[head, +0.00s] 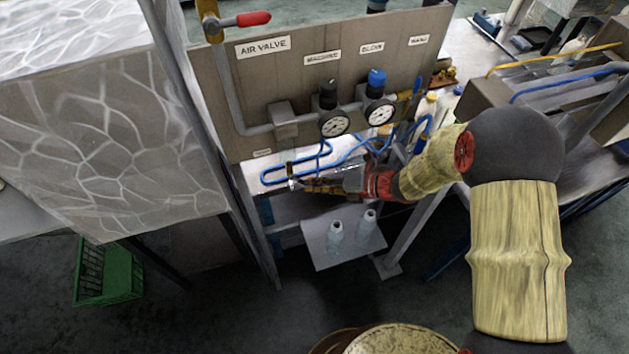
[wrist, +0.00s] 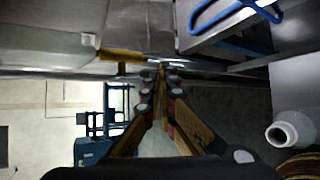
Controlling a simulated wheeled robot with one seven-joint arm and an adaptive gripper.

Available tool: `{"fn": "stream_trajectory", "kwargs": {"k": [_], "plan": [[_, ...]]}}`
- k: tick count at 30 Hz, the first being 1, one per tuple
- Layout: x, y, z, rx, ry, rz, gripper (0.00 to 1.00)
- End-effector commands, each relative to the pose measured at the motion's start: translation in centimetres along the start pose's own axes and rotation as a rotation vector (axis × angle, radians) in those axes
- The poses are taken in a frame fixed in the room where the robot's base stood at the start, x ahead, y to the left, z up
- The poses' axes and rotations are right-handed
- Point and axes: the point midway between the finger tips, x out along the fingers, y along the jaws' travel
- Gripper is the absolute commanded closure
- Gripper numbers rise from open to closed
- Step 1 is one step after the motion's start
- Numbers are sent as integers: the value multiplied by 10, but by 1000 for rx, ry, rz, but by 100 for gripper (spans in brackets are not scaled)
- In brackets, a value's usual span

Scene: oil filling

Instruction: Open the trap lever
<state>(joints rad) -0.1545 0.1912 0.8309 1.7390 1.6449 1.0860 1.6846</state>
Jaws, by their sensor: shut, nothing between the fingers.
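A yellow, handle-like bar (wrist: 120,56) lies just left of my fingertips in the wrist view and could be the trap lever. My gripper (wrist: 162,70) is shut and empty, its fingertips together, with a small gap visible between it and the bar; contact cannot be told. In the head view my gripper (head: 308,187) is low at the front of the bench, below the gauge panel (head: 235,105). I cannot pick out the yellow bar clearly in the head view. A lever with a red handle (head: 253,19) is at the panel's top left, far above my gripper.
Blue hoses (head: 345,158) loop under the two gauges (head: 335,123), close to my gripper. A grey post (head: 215,150) stands to the left. Two pale bottles (head: 336,232) stand on a low shelf (head: 325,258) below. A green crate (head: 105,270) sits on the floor at left.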

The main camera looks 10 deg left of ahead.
Motion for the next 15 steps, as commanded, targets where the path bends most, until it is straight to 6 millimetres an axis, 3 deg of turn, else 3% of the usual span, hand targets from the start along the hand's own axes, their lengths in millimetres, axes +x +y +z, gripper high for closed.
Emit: {"fn": "stream_trajectory", "kwargs": {"k": [15], "plan": [[21,-10,-15,233,2,342,100]]}}
